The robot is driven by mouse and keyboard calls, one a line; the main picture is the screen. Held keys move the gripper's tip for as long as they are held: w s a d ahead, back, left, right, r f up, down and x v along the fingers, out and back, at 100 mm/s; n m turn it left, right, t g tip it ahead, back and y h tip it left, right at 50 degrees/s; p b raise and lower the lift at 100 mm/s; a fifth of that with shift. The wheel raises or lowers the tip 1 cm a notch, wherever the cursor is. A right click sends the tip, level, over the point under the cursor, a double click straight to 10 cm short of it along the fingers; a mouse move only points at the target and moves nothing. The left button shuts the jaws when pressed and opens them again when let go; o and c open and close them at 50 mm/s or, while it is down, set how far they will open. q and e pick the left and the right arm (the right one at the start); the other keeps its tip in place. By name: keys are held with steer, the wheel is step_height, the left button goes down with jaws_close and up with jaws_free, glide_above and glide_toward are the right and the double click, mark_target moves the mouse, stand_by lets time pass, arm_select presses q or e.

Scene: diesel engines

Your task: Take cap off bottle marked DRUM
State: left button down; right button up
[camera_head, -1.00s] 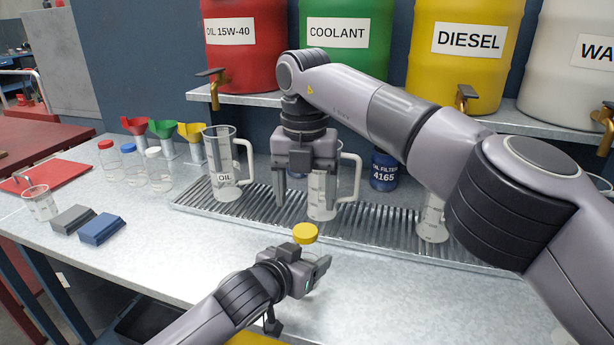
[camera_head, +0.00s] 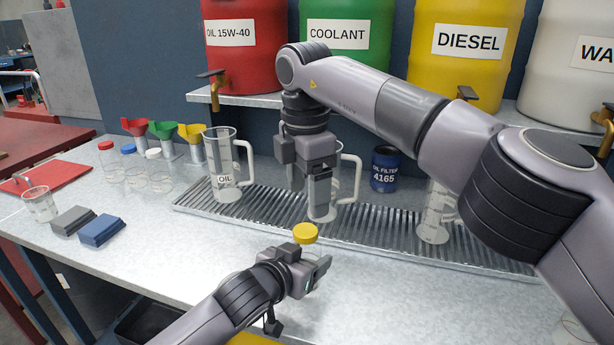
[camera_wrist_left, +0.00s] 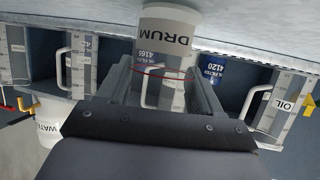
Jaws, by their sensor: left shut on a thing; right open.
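The yellow cap (camera_head: 305,233) is on top of the bottle and faces up. My right gripper (camera_head: 308,192) is open and empty, above and behind the cap, apart from it. Its fingers hang down in front of a clear jug.
Behind, a ribbed metal tray (camera_head: 264,213) holds a jug marked OIL (camera_head: 223,165) and other clear jugs. A blue oil filter (camera_head: 385,168) stands behind it. Capped bottles and funnels stand at the left, near a grey block (camera_head: 73,219) and a blue block (camera_head: 102,230).

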mark_target(308, 231)
step_height(308, 231, down, 6)
steer(key=shift+w+d+r, duration=0.1)
steer(key=shift+c, duration=0.2)
jaws_close()
arm_select(q)
steer(key=shift+c, duration=0.5)
jaws_free()
